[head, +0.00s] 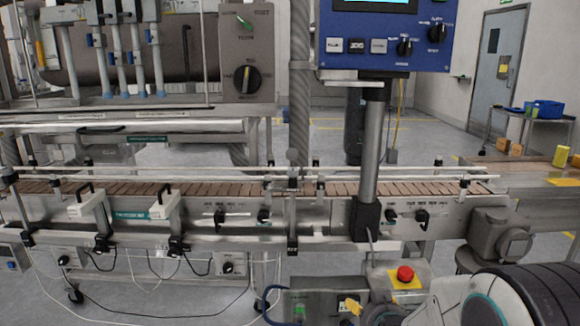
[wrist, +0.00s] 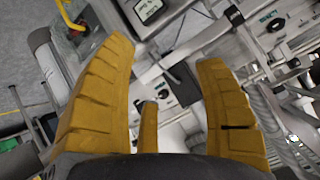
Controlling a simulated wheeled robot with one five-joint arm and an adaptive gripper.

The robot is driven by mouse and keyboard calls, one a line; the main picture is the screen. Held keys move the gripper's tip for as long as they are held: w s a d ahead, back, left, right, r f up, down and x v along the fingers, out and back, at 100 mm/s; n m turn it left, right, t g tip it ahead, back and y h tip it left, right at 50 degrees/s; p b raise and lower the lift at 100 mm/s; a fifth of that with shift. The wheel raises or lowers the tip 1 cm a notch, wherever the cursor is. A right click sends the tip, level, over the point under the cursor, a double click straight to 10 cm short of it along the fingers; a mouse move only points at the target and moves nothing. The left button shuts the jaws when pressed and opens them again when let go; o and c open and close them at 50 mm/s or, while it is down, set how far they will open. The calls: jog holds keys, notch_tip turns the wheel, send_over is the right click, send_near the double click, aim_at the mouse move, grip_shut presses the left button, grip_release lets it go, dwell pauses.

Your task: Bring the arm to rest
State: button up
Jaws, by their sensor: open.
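Nothing is held between the fingers. Beyond them the wrist view shows parts of the filling machine, seen at a tilt, and the grey floor. In the head view a part of my arm, white with a black ribbed section, fills the lower right corner.
A conveyor (head: 130,187) with a brown slatted belt and metal rails runs across the head view. A blue control panel (head: 350,50) stands on a post above it. A red button (head: 405,274) sits low in front. A cart (head: 508,118) with a blue bin (head: 545,108) stands at the back right.

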jog(key=s+r+n+g+p, duration=0.4)
jog(key=s+r+g+p, duration=0.3)
jog(key=s+r+p, duration=1.2)
jog(key=s+r, duration=0.7)
jog(key=s, duration=0.1)
jog(key=shift+s+n+g, duration=0.2)
jog(key=shift+n+g, duration=0.1)
jog(key=shift+n, duration=0.1)
